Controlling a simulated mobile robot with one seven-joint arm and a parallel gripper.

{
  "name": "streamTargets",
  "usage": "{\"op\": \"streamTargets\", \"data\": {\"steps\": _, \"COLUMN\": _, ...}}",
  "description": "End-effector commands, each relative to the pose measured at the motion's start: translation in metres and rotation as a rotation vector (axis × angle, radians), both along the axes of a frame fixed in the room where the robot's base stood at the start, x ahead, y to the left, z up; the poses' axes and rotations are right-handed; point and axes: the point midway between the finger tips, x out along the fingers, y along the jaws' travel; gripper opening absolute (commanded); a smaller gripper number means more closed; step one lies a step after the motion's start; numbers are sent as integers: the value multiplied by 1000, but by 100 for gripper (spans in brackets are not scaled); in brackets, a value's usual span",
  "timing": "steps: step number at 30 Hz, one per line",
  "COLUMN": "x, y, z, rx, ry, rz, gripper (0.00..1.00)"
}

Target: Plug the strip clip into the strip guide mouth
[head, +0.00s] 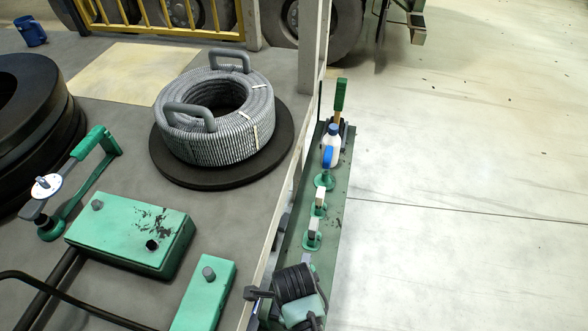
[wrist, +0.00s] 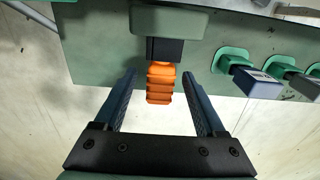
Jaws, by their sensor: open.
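An orange ribbed piece (wrist: 160,83), which looks like the strip clip, shows in the wrist view. It extends from a dark block (wrist: 165,49) under a green housing (wrist: 170,20), and these may be the strip guide mouth. The orange piece touches the dark block; I cannot tell whether it is seated in it. My gripper (wrist: 158,77) is open, one finger on each side of the orange piece, with a gap on both sides. In the head view I cannot make out the orange piece.
Green mounts with grey blocks (wrist: 253,84) stand to the right in the wrist view. In the head view, a narrow green shelf (head: 338,190) carries similar mounts, a white-and-blue bottle (head: 331,148) and a green-handled brush (head: 340,95). A grey hose coil (head: 213,135) lies left. Floor at right is clear.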

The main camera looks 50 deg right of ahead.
Motion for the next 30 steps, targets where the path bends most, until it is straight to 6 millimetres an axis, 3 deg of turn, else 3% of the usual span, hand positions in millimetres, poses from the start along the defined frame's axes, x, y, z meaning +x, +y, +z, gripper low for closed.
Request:
{"op": "streamTargets", "data": {"steps": 7, "x": 0, "y": 0, "z": -1, "rx": 0, "ry": 0, "rz": 0, "gripper": 72}}
{"op": "streamTargets", "data": {"steps": 8, "x": 0, "y": 0, "z": -1, "rx": 0, "ry": 0, "rz": 0, "gripper": 69}}
{"op": "streamTargets", "data": {"steps": 19, "x": 0, "y": 0, "z": 0, "rx": 0, "ry": 0, "rz": 0, "gripper": 2}}
{"op": "streamTargets", "data": {"steps": 23, "x": 0, "y": 0, "z": 0, "rx": 0, "ry": 0, "rz": 0, "gripper": 0}}
{"op": "streamTargets", "data": {"steps": 24, "x": 0, "y": 0, "z": 0, "rx": 0, "ry": -1, "rz": 0, "gripper": 33}}
{"op": "streamTargets", "data": {"steps": 30, "x": 0, "y": 0, "z": 0, "rx": 0, "ry": -1, "rz": 0, "gripper": 0}}
